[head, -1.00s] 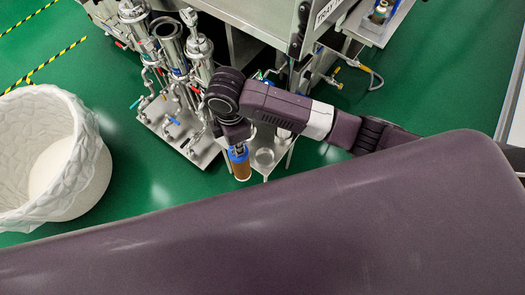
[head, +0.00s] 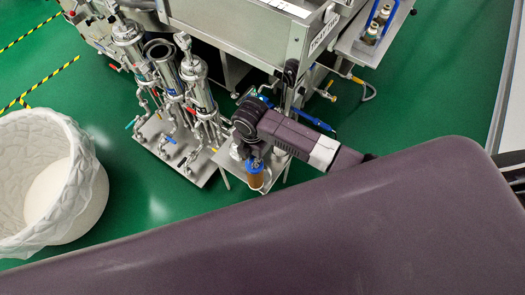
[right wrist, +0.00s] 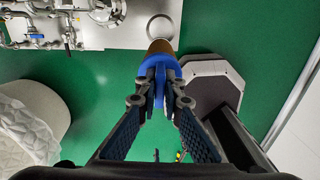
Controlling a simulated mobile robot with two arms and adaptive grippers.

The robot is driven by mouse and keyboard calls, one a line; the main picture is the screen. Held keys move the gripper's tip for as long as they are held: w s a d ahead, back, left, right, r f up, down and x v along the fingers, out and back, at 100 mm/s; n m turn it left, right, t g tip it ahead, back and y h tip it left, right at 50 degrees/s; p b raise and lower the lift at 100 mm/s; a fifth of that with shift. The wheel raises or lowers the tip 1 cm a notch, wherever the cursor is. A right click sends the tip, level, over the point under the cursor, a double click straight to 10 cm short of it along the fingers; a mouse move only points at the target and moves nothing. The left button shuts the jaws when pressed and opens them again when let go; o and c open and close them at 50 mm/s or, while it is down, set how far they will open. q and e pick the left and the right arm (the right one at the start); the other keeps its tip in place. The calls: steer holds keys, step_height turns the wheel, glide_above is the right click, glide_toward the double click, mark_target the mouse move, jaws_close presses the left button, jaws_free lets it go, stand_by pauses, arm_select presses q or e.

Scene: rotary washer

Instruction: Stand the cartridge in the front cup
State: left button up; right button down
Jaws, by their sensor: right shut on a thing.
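The cartridge (head: 256,180) is a brown cylinder with a blue end, and it also shows in the right wrist view (right wrist: 161,47). My right gripper (head: 254,160) is shut on its blue end, and the brown part points down and away from the fingers. The cartridge is over or beside the front part of a small metal stand (head: 229,162). A round metal cup (right wrist: 149,28) shows just beyond the brown end in the right wrist view. The cartridge does not appear to be inside it. In the head view my right arm hides most of the stand's top. My left gripper is not in view.
Several steel housings (head: 166,65) with pipes and valves stand on a metal base left of the stand. A steel washer tank (head: 250,30) is behind. A white lined bin (head: 85,190) stands at the left. Green floor lies between bin and stand.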

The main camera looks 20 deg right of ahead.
steer(key=w+d+f, duration=0.1)
steer(key=d, duration=0.1)
steer(key=w+d+f+p, duration=0.1)
steer(key=w+f, duration=0.1)
steer(key=shift+d+f, duration=0.25)
steer(key=shift+d, duration=0.1)
steer(key=shift+f, duration=0.2)
steer(key=c, duration=2.1)
jaws_free()
